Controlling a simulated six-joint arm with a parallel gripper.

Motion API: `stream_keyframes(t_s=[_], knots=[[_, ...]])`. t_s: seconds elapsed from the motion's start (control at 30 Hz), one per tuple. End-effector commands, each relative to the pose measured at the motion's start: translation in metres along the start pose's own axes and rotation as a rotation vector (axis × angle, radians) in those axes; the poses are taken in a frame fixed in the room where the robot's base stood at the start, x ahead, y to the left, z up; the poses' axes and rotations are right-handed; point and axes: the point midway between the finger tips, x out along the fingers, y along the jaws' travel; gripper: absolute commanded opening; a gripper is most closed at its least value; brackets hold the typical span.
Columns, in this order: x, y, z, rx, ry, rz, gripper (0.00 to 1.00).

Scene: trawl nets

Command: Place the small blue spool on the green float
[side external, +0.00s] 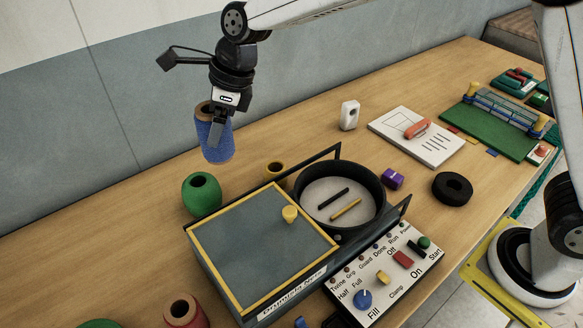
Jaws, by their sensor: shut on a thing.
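A small blue spool (209,143) with a brown core hangs upright in my gripper (218,138), which is shut on it. The spool is held in the air, with a gap below it. The green float (203,195) stands on the table, with a dark hole in its top. It is below the spool and slightly to its left in the picture. My gripper partly covers the spool's right side. The single view does not show exactly whether the spool is straight over the float.
A control panel (385,275) is in front. A red spool (183,312) is at the front. The table left of the float is clear.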

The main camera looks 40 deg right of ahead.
Motion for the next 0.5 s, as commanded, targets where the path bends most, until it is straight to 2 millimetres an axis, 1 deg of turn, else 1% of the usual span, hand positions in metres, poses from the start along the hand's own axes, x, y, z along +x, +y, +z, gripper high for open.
stream_keyframes(t_s=[0.03,0.23,0.5], knots=[[0.005,-0.004,0.004,0.0,0.001,0.0,0.2],[0.022,-0.018,0.018,0.0,0.0,-0.001,0.2],[0.056,-0.032,0.025,0.001,0.001,0.001,0.2]])
